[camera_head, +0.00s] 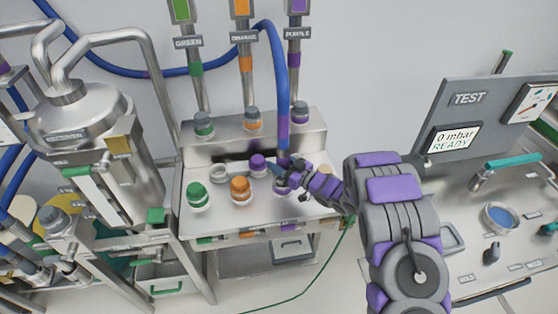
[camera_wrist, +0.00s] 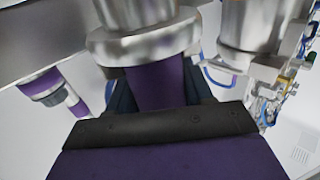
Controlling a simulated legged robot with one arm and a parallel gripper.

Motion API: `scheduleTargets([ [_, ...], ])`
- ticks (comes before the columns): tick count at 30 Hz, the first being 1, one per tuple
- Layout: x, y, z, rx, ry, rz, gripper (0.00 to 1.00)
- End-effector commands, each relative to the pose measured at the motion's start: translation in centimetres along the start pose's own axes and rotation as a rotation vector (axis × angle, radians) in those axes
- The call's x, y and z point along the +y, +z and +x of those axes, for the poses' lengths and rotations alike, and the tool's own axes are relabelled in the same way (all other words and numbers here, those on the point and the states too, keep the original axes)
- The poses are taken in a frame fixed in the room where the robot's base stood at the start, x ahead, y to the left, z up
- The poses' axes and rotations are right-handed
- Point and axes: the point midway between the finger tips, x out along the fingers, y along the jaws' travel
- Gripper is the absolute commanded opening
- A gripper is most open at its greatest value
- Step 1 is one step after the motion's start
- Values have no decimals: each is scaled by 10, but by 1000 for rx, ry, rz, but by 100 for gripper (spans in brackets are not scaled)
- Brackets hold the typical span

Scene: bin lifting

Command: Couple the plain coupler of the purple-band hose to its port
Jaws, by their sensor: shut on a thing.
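The blue hose (camera_head: 281,70) with a purple band (camera_head: 283,128) arches over from the back left and drops to my gripper (camera_head: 282,170) above the steel bench. My gripper is shut on the hose's coupler, largely hidden by the fingers in the head view. In the wrist view a purple body (camera_wrist: 155,88) under a wide metal collar (camera_wrist: 145,42) stands between the dark fingers. A purple-ringed fitting (camera_head: 284,184) sits right below the gripper, partly covered. Whether the coupler touches it I cannot tell. Another purple-topped fitting (camera_head: 258,163) stands just left.
Green (camera_head: 197,193) and orange (camera_head: 240,189) fittings stand at the bench's front left. Labelled green, orange and purple pipes (camera_head: 298,60) come down behind. A steel vessel (camera_head: 80,120) stands left; a TEST panel (camera_head: 468,98) and its bench stand right.

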Motion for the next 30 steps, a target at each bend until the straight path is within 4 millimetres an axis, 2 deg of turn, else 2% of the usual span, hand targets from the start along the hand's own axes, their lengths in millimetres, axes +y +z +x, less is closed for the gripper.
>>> scheduleTargets([
  [30,-2,10,4,1,1,-2,9],
])
